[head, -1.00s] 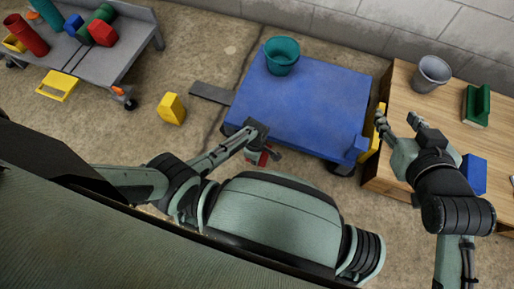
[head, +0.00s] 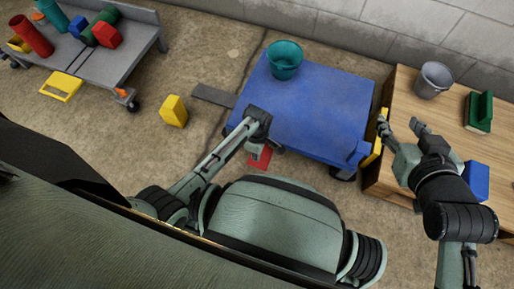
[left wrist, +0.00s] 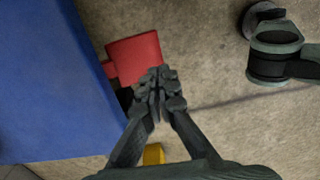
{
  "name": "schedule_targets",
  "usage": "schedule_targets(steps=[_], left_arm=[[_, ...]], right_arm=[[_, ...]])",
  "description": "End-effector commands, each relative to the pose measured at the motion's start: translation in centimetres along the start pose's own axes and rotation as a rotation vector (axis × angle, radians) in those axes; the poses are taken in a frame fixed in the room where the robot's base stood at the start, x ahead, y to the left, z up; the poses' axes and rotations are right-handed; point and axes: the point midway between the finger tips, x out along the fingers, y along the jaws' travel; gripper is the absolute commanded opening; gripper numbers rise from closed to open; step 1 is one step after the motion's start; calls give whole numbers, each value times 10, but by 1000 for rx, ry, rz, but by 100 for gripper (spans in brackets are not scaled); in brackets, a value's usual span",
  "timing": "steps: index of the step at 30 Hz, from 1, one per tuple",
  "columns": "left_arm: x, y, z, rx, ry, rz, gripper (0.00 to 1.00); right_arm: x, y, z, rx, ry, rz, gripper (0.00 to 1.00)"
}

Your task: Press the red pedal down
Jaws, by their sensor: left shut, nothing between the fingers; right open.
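The red pedal (head: 261,158) sits low at the near edge of the blue cart (head: 300,108), partly covered by my left arm in the head view. In the left wrist view the red pedal (left wrist: 134,57) is a flat red plate beside the cart's blue side. My left gripper (left wrist: 158,84) is shut and empty, its tips overlapping the pedal's lower right corner in that view. I cannot tell whether they touch it. My right gripper (head: 400,122) is open and empty by the wooden bench's left edge.
A teal bucket (head: 285,60) stands on the cart. The wooden bench (head: 408,92) at right holds a grey bucket (head: 433,79), a green item (head: 479,110) and a blue block (head: 475,181). A yellow block (head: 173,111) lies on open floor left of the cart. A grey cart (head: 131,62) stands far left.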

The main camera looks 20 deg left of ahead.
Motion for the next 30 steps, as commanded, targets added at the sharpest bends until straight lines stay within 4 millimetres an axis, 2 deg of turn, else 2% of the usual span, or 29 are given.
schedule_targets(steps=[3, 9, 30], left_arm=[[-21, 0, 1, 1, -1, 3, 0], [-38, 0, 0, 0, -1, 2, 0], [-40, 0, 1, 1, 0, 0, 0]], right_arm=[[0, 0, 0, 0, 0, 0, 47], [0, 0, 0, 0, 0, 0, 47], [0, 0, 0, 0, 0, 0, 47]])
